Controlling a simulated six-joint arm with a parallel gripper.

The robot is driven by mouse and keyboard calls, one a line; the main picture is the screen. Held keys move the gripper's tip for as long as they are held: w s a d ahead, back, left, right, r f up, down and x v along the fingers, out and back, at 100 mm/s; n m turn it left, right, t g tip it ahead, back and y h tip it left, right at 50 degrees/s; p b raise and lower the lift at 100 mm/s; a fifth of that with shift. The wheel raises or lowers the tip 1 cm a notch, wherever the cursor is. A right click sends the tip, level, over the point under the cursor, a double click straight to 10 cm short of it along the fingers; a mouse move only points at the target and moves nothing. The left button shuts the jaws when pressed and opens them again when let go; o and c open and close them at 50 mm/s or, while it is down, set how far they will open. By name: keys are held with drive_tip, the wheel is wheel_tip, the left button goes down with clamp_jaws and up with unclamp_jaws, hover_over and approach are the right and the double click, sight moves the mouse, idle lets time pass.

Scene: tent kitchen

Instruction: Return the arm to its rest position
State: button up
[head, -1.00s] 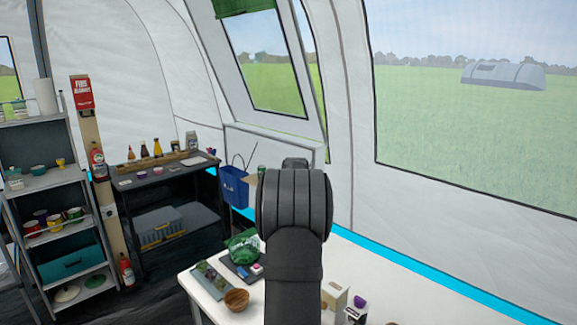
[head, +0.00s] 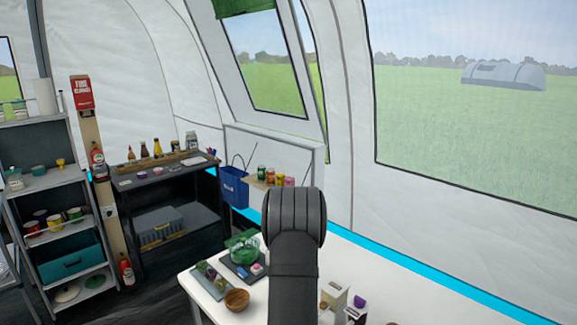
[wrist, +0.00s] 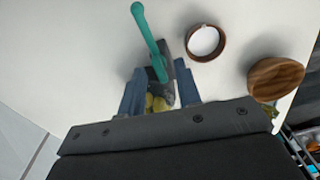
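My arm rises in the middle of the head view, hiding part of the table; my gripper is hidden there. In the wrist view my gripper (wrist: 159,85) has its two blue-grey fingers spread apart over the white table (wrist: 60,50). A teal-handled tool (wrist: 149,35) and a dark grey piece show between and beyond the fingers, with yellowish items (wrist: 158,103) lower down. I see no finger clearly pressing on them.
A wooden bowl (head: 237,299) stands on the table; it also shows in the wrist view (wrist: 275,77), near a brown-rimmed round container (wrist: 205,42). A green bowl (head: 243,247) is behind. Small boxes (head: 334,296) stand right of my arm. Several jars (head: 271,175) stand on a wall shelf.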

wheel_tip(320, 180, up, 17)
wheel_tip(320, 180, down, 17)
drive_tip(key=m, duration=0.5)
drive_tip(key=shift+f, duration=0.15)
drive_tip(key=shift+n, duration=0.8)
